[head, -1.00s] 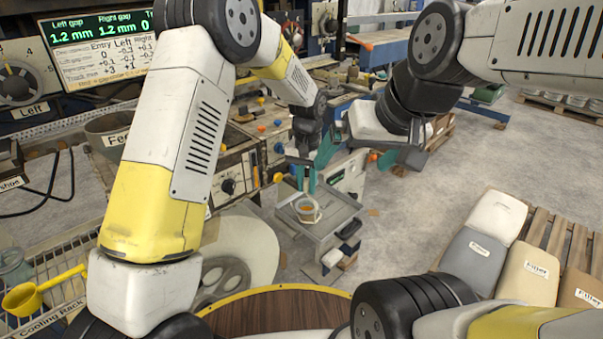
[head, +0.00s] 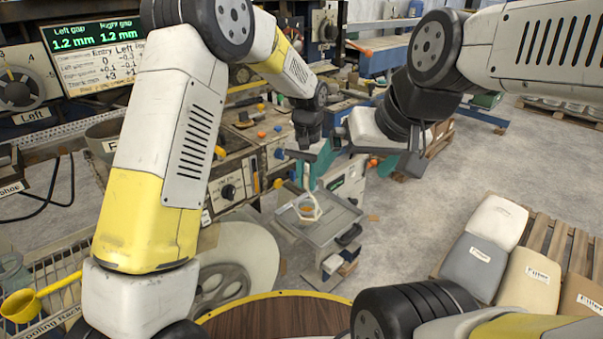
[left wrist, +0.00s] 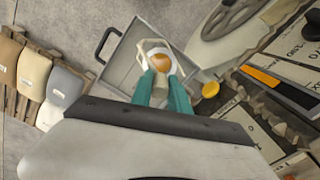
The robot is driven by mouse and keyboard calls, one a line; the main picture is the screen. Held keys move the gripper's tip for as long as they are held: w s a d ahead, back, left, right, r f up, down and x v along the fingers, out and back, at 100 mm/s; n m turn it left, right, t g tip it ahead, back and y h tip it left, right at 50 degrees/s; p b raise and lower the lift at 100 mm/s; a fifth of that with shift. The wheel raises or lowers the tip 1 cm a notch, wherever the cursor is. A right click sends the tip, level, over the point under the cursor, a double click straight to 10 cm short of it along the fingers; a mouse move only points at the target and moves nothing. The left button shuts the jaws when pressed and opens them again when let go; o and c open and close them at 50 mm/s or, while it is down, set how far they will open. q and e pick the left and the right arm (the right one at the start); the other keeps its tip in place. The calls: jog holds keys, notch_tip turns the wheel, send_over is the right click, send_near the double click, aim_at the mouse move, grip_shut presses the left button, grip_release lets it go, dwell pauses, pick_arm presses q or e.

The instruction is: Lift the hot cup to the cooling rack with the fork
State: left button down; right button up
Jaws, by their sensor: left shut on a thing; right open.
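A white cup (head: 307,208) with orange-brown content is over the grey metal tray (head: 335,232) in the middle of the head view. It also shows beyond my left fingertips in the left wrist view (left wrist: 159,61). My left gripper (head: 307,182) points down above the cup and is shut on a pale piece, apparently the fork, whose lower part is at the cup. Whether the cup touches the tray is unclear. My right gripper (head: 350,165) is open, to the right of the left one. The cooling rack (head: 62,268) is at the lower left, partly hidden by my left arm.
A yellow ladle (head: 35,302) lies by the rack. A machine with knobs (head: 232,190) stands left of the tray, with a large pale wheel (head: 235,262) in front. Filler sacks (head: 497,222) lie at the right. The floor between tray and sacks is clear.

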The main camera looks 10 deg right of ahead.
pick_arm(q)
jog(key=shift+r, duration=1.95)
jog(key=s+d+r, duration=0.3)
jog(key=s+r, duration=0.1)
jog(key=r, duration=0.2)
jog(key=shift+s+d, duration=0.35)
jog(key=shift+d, duration=0.05)
jog(key=n, duration=0.2)
jog(key=r+n, duration=0.1)
jog(key=n, duration=0.1)
dwell(0.4)
